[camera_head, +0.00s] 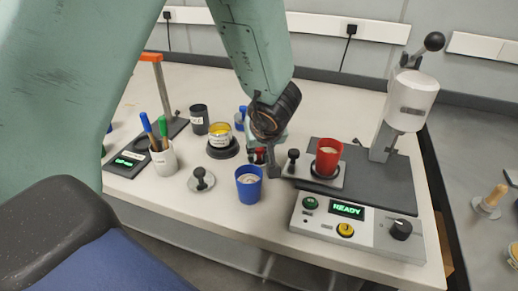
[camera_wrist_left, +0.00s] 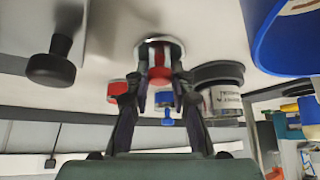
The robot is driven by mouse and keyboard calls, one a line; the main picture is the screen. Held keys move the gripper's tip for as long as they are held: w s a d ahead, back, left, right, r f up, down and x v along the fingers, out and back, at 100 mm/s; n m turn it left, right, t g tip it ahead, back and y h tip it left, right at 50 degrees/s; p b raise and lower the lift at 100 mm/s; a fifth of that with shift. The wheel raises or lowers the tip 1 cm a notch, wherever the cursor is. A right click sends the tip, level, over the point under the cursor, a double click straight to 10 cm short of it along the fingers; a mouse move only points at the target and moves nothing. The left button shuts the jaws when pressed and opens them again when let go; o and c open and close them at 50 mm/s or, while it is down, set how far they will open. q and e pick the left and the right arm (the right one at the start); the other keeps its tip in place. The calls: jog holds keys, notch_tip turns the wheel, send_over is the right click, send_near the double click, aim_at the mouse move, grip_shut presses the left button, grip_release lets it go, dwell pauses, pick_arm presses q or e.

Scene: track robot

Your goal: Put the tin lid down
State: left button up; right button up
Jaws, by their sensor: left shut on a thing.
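My left gripper (camera_head: 262,165) is low over the bench, behind the blue cup (camera_head: 249,184) and left of the slide plate. In the left wrist view, the fingers (camera_wrist_left: 160,76) are closed on the red knob of a round silver tin lid (camera_wrist_left: 146,45). Arm and fingers mostly hide the lid in the head view, and I cannot tell whether it touches the bench. An open tin (camera_head: 220,141) with yellow contents stands on a black round base to the left; a labelled tin (camera_wrist_left: 224,98) shows in the wrist view. My right gripper is not in view.
A red cup (camera_head: 328,157) sits on the plate beside a black knob (camera_head: 293,155). A lever press (camera_head: 408,100) and a READY control box (camera_head: 355,228) stand right. A silver disc with a black knob (camera_head: 202,180) and pen cup (camera_head: 163,161) are left.

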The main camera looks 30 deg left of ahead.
pick_arm(q)
jog(key=shift+f, duration=0.2)
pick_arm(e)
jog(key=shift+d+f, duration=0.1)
pick_arm(q)
jog(key=o, duration=0.9)
jog(key=shift+o, duration=0.2)
